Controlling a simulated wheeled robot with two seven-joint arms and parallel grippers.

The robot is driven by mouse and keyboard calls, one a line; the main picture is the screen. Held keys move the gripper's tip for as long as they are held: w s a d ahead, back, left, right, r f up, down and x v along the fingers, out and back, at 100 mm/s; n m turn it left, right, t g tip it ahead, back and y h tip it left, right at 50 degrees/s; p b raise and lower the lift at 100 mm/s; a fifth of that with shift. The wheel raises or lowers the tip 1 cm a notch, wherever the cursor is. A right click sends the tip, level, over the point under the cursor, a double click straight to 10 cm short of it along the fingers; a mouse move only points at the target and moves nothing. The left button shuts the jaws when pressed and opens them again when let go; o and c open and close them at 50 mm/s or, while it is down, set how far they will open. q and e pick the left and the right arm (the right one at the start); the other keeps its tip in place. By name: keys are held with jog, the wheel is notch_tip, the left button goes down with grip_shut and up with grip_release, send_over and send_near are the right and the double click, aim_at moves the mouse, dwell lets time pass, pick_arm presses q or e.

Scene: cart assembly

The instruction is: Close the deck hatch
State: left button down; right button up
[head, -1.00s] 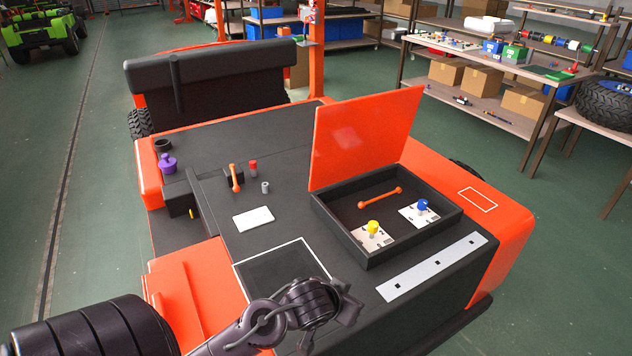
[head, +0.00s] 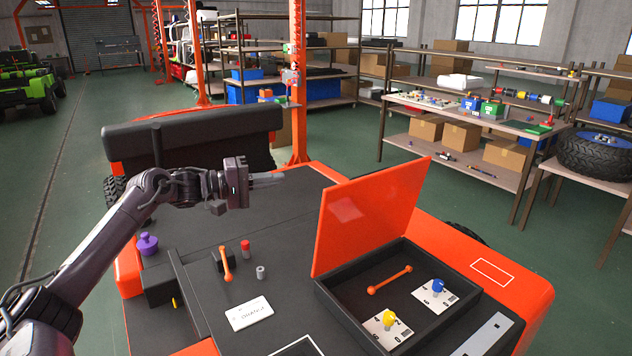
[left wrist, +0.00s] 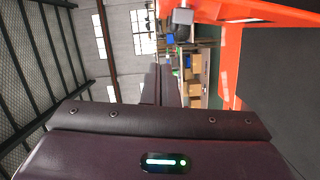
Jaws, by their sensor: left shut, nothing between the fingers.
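The orange deck hatch lid (head: 370,215) stands raised, leaning slightly back, along the far-left edge of the black hatch box (head: 335,298). The box is open. Inside it lie an orange bar handle (head: 390,280), a white card with a yellow knob (head: 389,319) and a white card with a blue knob (head: 437,287). My left gripper (head: 282,177) is shut and empty, in the air above the deck, to the left of the lid and apart from it. My right gripper is in no view.
On the deck left of the box are a white label (head: 249,313), an orange lever (head: 226,263), a red-topped peg (head: 245,248), a grey cylinder (head: 260,272) and a purple knob (head: 147,244). A black seat back (head: 200,135) stands behind. Shelves are farther off.

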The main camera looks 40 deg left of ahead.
pick_arm(q)
jog(key=w+d+p, duration=0.5)
jog(key=w+d, duration=0.1)
jog(key=d, duration=0.4)
jog(key=shift+w+f, duration=0.35)
jog(key=shift+f, duration=0.1)
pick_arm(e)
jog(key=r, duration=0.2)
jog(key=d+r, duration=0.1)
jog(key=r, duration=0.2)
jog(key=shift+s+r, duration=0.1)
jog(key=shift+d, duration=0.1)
